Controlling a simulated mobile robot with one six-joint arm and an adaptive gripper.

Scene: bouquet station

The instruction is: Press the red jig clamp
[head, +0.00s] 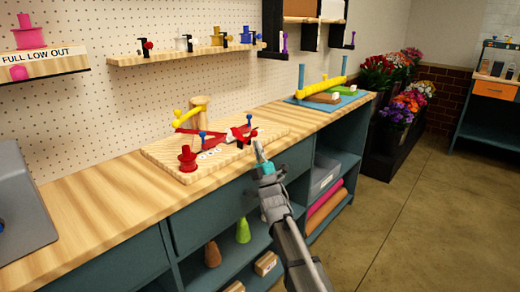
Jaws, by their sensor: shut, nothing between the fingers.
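A wooden jig board (160,157) lies on the counter. A red knob (187,158) stands at the board's front left corner. My gripper (258,147) is shut and empty.
A wooden post (199,109) with a yellow rod (180,119) stands behind the frame. A blue mat (325,98) with a yellow bar is farther right. A grey sink (22,205) is at the left. The counter (110,205) between is bare. Shelves below hold cones.

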